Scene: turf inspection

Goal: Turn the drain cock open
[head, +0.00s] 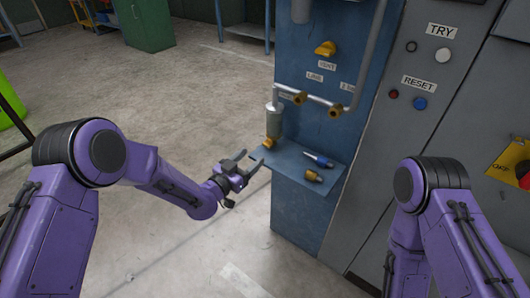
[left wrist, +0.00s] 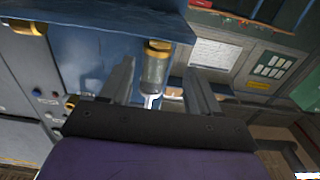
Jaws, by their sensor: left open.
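A grey cylindrical bowl (head: 273,119) hangs from pipework on the blue panel. A brass fitting (head: 268,143) sits at its lower end, just above a blue shelf. It is too small to tell a handle or its turn position. My left gripper (head: 248,163) is open and empty, left of the shelf and a little below the fitting, apart from both. In the left wrist view a clear-grey cylinder (left wrist: 154,73) with a brass end (left wrist: 158,47) appears between the open fingers, beyond them. My right arm shows at the right, but its gripper is out of view.
The blue shelf (head: 290,160) carries a blue-and-metal piece (head: 318,160) and a brass piece (head: 313,176). Brass fittings (head: 334,109) and a yellow knob (head: 325,48) are above. A grey cabinet (head: 385,150) stands right.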

